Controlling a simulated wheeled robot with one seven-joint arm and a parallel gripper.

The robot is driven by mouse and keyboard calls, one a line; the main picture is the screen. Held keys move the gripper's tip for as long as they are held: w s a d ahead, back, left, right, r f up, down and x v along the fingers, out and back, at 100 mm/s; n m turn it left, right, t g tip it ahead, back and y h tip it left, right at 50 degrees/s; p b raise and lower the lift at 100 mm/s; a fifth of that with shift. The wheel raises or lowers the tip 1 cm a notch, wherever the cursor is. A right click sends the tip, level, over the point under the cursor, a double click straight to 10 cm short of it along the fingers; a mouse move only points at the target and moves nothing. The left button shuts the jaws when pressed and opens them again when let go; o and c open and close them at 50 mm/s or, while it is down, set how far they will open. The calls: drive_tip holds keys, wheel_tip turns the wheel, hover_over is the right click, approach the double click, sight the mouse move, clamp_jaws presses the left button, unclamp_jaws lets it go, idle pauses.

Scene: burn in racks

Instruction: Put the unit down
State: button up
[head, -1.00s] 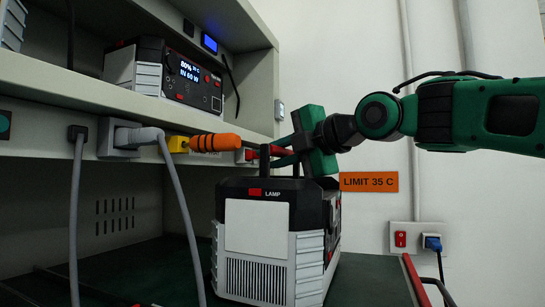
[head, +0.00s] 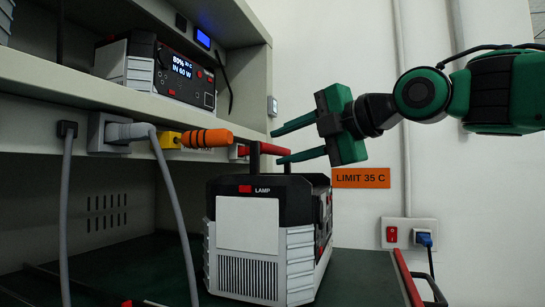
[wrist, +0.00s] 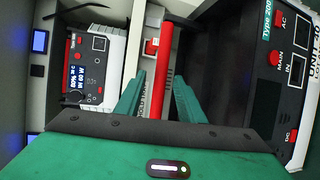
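The unit (head: 265,225), a black and light-grey box marked LAMP, stands upright on the dark green lower surface. Its red carrying handle (head: 268,149) is raised on top. In the wrist view part of the unit (wrist: 292,80) shows at the right, and the red handle (wrist: 167,75) lies between my finger directions. My gripper (head: 287,142) is open, its two green fingers spread at the handle's right end. I cannot tell whether a finger still touches the handle. The gripper also shows open in the wrist view (wrist: 158,95).
A second unit (head: 165,72) with a lit display stands on the shelf (head: 100,92) above. A wall outlet (head: 409,233) and an orange LIMIT 35 C sign (head: 361,178) are at right.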

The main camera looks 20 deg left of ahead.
drive_tip(key=v, duration=0.4)
drive_tip(key=shift+s+d, duration=0.15)
drive_tip(key=shift+d, duration=0.2)
drive_tip(key=shift+s, duration=0.1)
